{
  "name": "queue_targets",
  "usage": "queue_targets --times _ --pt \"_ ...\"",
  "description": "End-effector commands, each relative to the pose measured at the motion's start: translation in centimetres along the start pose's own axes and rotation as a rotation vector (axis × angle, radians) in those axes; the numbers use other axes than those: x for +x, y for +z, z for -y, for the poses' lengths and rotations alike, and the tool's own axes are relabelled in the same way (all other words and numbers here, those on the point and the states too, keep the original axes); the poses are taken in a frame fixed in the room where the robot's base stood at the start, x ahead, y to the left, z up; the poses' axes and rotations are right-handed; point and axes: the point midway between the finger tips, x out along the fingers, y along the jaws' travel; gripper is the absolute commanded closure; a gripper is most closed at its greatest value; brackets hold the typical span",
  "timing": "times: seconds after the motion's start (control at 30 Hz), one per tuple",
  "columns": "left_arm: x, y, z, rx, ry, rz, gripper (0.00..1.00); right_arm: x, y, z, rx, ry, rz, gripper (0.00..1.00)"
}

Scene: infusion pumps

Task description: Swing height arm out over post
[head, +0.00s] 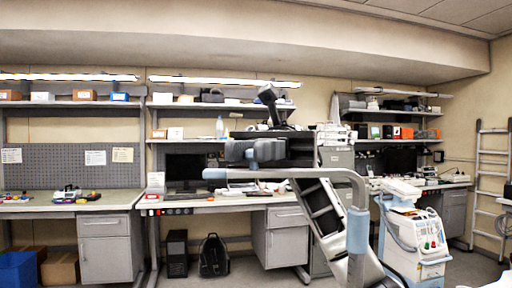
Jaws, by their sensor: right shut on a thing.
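A grey bent tube (290,173) with blue-grey sleeves runs across the middle, close in front of me. It turns down at its right end into an upright part with a sleeve (358,231). I cannot tell for certain which part is the height arm and which the post. My right gripper (255,151) is dark and sits just above the tube's left part, shut on a small blue-grey piece (269,150), perhaps the height arm. My black and white arm links pass behind the tube and hide part of the bench. My left gripper is out of view.
A white and blue medical cart (413,240) stands close to the right of the upright tube. Workbenches with a monitor (185,168) and shelves line the back wall. A backpack (214,255) is under the bench. A ladder (490,185) leans at the right.

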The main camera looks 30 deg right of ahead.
Motion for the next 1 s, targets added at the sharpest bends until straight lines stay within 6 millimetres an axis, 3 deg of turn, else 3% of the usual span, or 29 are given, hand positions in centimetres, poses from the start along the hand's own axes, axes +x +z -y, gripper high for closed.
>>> queue_targets --times 0.13,0.17,0.2,0.57,0.9,1.0 --pt "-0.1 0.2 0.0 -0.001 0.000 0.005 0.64 0.0 0.1 0.0 -0.001 -0.001 0.001 1.00" --pt "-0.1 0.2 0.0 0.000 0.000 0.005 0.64 0.0 0.1 0.0 -0.001 -0.001 0.001 0.77" --pt "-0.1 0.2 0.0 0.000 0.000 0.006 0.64 0.0 0.1 0.0 -0.001 -0.001 0.001 0.66" --pt "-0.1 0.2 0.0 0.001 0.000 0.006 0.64 -0.4 0.0 0.0 0.000 -0.002 0.000 0.66" --pt "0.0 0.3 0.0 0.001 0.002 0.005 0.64 -5.4 0.2 0.0 0.001 -0.003 -0.002 0.66" --pt "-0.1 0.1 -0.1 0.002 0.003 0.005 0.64 -5.9 0.2 0.1 0.005 0.002 -0.009 0.66"
